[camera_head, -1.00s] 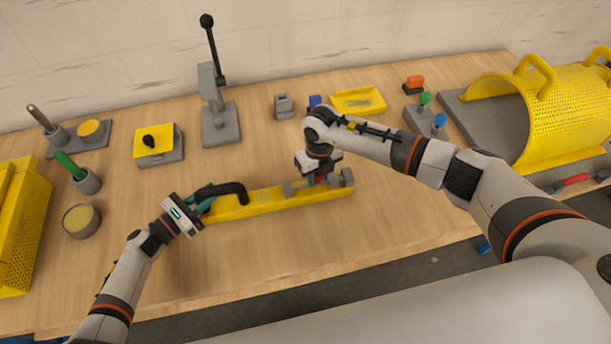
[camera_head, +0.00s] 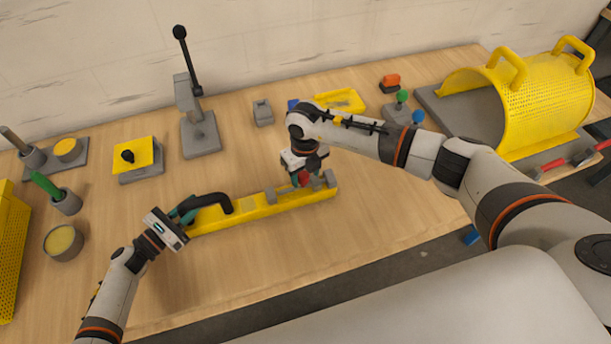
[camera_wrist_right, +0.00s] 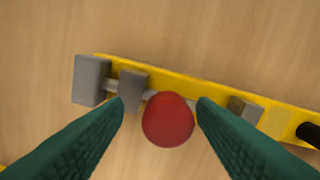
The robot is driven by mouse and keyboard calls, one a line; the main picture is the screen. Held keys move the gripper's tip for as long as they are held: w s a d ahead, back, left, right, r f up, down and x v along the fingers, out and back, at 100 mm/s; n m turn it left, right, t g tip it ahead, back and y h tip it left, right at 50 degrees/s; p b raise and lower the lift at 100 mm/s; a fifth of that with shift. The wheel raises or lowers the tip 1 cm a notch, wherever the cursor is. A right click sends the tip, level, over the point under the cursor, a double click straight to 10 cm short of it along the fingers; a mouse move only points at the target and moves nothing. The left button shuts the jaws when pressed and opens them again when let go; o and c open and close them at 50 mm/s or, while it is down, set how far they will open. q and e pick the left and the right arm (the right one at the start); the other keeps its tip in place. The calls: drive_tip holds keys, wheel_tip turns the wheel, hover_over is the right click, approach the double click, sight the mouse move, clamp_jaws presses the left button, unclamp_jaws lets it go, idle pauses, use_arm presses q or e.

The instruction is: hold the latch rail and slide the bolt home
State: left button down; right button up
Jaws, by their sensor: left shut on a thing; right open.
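The yellow latch rail (camera_head: 254,208) lies on the bench with a black curved handle (camera_head: 217,201) at its left end. My left gripper (camera_head: 186,213) is shut on that handle. The bolt is a grey rod with a red knob (camera_wrist_right: 168,119); the rod passes through a grey block (camera_wrist_right: 131,89) on the rail. A grey end block (camera_wrist_right: 91,80) stands at one end, and another block (camera_wrist_right: 245,108) stands on the knob's other side. My right gripper (camera_head: 303,178) is open above the bolt. Its green fingers stand either side of the red knob in the right wrist view.
A grey lever press (camera_head: 199,130), a yellow-topped box (camera_head: 132,157) and a yellow tray (camera_head: 340,101) stand behind the rail. A yellow mesh guard (camera_head: 545,100) is at the right. The bench in front of the rail is clear.

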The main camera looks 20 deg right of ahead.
sight(306, 174)
use_arm(q)
drive_tip(key=shift+d, duration=0.1)
use_arm(e)
wheel_tip(306, 174, up, 10)
drive_tip(key=shift+d, duration=0.1)
use_arm(q)
drive_tip(key=c, duration=1.1)
unclamp_jaws()
drive_tip(key=shift+c, duration=0.2)
